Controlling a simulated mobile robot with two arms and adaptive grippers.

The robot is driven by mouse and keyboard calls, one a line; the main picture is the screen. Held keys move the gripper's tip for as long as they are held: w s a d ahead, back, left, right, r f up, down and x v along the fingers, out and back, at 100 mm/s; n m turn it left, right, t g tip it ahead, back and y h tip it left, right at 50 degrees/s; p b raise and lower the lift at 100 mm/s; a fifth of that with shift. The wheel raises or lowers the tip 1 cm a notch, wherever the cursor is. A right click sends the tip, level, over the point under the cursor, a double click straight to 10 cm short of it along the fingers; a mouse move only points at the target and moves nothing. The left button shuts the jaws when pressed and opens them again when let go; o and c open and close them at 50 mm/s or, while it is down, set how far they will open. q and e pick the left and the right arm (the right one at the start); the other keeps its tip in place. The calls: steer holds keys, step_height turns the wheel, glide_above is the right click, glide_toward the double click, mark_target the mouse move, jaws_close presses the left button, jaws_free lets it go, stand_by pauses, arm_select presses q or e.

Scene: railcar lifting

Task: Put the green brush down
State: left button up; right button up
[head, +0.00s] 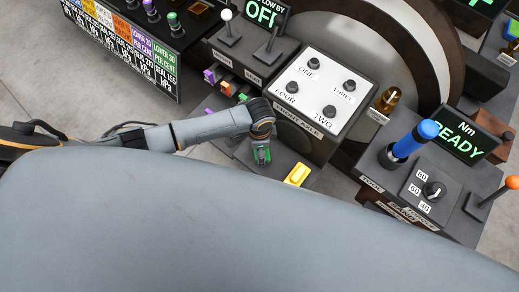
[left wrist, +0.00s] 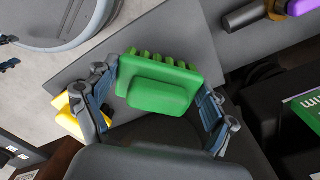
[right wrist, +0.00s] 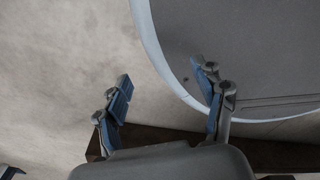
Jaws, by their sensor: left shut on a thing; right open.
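The green brush (left wrist: 160,85) is between the two blue-padded fingers of my left gripper (left wrist: 158,92), with its row of bristle stubs toward the top of the left wrist view. In the head view my left gripper (head: 262,152) points down over a dark grey shelf, and a little of the green brush (head: 262,156) shows at its tips. I cannot tell whether the brush touches the shelf (left wrist: 185,35). My right gripper (right wrist: 165,100) is open and empty, over pale floor and beside a grey rounded surface that is part of my body.
A yellow block (head: 297,174) lies on the shelf to the right of my left gripper. A white-topped box with several knobs (head: 320,90) stands behind it. Small purple, orange and green pieces (head: 225,88) sit to the left. A blue-handled tool (head: 415,138) stands at the right.

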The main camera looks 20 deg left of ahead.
arm_select(q)
step_height(320, 180, down, 2)
steer(key=shift+f, duration=0.15)
arm_select(e)
steer(key=shift+w+a+f, duration=0.15)
steer(key=shift+w, duration=0.55)
arm_select(q)
steer(key=shift+f, duration=0.1)
steer(key=o, duration=1)
steer(key=shift+c, duration=0.2)
arm_select(e)
steer(key=shift+s+d+f, duration=0.1)
steer(key=shift+s+d, duration=0.2)
steer(key=shift+d, duration=0.15)
